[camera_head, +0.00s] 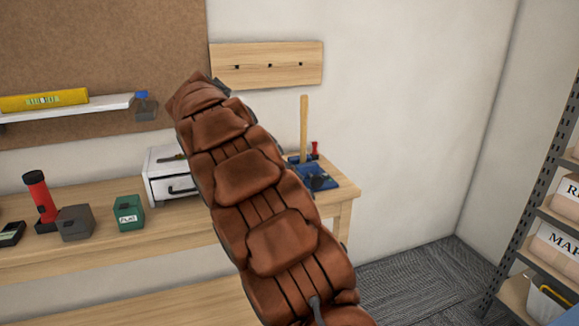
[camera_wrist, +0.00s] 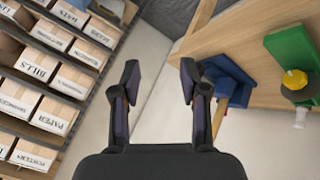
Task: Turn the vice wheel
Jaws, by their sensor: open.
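No vice wheel can be clearly made out. In the head view a blue piece (camera_head: 318,181) sits on the right end of the workbench, with a small red part (camera_head: 315,149) and an upright wooden handle (camera_head: 304,128) by it. The wrist view shows a blue piece (camera_wrist: 229,80) with a wooden handle (camera_wrist: 219,118). Right of it is a green piece (camera_wrist: 288,58) with a yellow knob (camera_wrist: 294,79). I cannot tell whether either is the vice. My gripper (camera_wrist: 160,82) is open and empty, left of the blue piece. In the head view my arm covers part of the bench.
The workbench (camera_head: 110,236) carries a white drawer box (camera_head: 158,186), a green box (camera_head: 128,214), a grey block (camera_head: 75,223) and a red flashlight (camera_head: 40,196). A peg board (camera_head: 266,64) is on the wall. Shelves with labelled boxes (camera_head: 567,200) stand right; carpet (camera_head: 420,285) between is clear.

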